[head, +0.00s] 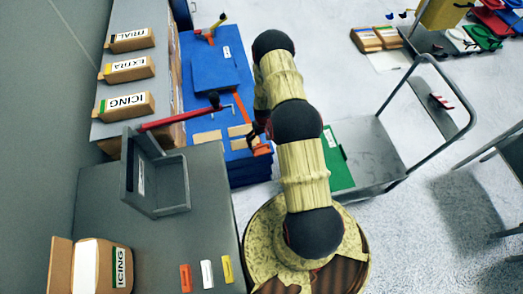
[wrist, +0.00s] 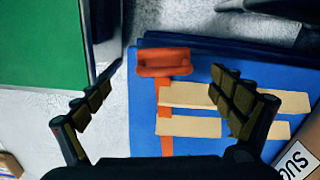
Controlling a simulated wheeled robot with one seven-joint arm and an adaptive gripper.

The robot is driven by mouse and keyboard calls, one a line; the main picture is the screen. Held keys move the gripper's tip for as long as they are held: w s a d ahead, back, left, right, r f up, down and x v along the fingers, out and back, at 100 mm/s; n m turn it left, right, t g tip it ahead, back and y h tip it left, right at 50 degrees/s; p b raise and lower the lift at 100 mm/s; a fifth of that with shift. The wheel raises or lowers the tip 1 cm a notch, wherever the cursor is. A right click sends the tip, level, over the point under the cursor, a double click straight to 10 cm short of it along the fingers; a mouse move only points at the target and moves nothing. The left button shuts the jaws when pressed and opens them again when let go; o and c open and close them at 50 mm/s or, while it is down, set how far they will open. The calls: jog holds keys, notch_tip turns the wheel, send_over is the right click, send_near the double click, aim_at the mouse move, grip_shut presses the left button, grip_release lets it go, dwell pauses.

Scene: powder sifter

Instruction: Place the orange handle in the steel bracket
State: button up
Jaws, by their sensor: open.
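The orange handle (wrist: 163,62) lies on the blue surface (wrist: 145,110) in the wrist view, a wide grip with a narrow orange shaft running toward me. In the head view the orange handle (head: 263,150) is at the blue surface's right edge. My gripper (wrist: 164,75) is open and empty, with the handle seen between its fingers. In the head view my gripper (head: 257,133) is close beside the handle; I cannot tell whether they touch. A grey open-framed piece (head: 173,193) stands on the grey table; I cannot tell if it is the steel bracket.
Tan strips (wrist: 188,127) lie beside the handle. A red bar (head: 178,116) with a black end reaches over the blue surface (head: 205,75). A green panel (head: 336,160) and a grey cart (head: 375,150) are on the right.

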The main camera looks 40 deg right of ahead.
aim_at(261, 146)
jog(key=f, duration=0.2)
jog(key=f+b, duration=0.1)
jog(key=f, duration=0.3)
jog(key=shift+w+a+f+b, duration=0.25)
jog(key=shift+f+b, duration=0.05)
jog(key=shift+c, duration=0.7)
jog(key=c, duration=1.4)
jog(key=shift+o, duration=0.2)
